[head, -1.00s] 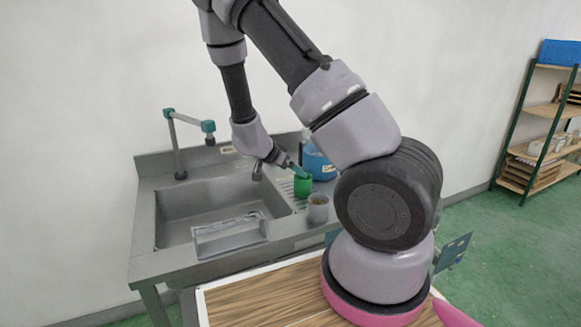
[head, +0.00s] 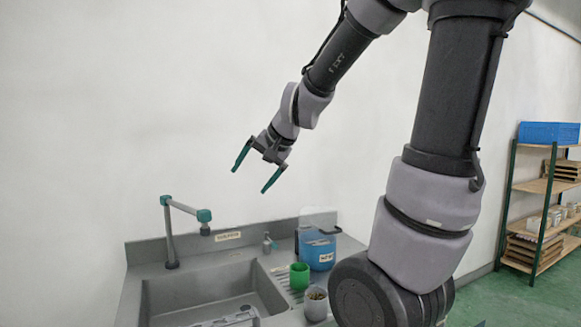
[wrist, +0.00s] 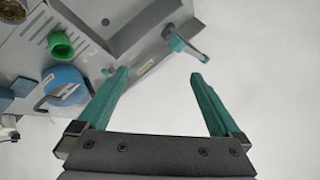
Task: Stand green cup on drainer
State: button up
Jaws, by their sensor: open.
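The green cup (head: 300,276) stands upright on the ribbed drainer (head: 278,270), to the right of the sink basin. The cup also shows in the wrist view (wrist: 61,45), on the drainer grooves (wrist: 62,22), with its open mouth visible. My gripper (head: 253,181) is raised well above the sink, up and to the left of the cup, against the wall. Its teal fingers are spread wide, and nothing is between them in the wrist view (wrist: 158,80).
A blue container (head: 318,251) stands behind the cup on the right. A grey cup (head: 316,304) with something in it stands in front. The tap (head: 203,216) rises at the left of the sink (head: 200,297). A shelf (head: 541,187) stands at the far right.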

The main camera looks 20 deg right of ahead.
jog(key=s+d+r+n+h, duration=0.1)
jog(key=s+r, duration=0.1)
jog(key=s, duration=0.5)
jog(key=s+d+r+n+g, duration=0.1)
jog(key=s+d+r, duration=0.1)
jog(key=s, duration=0.6)
jog(key=shift+s+d+h, duration=0.3)
jog(key=shift+h, duration=0.1)
jog(key=shift+r, duration=0.1)
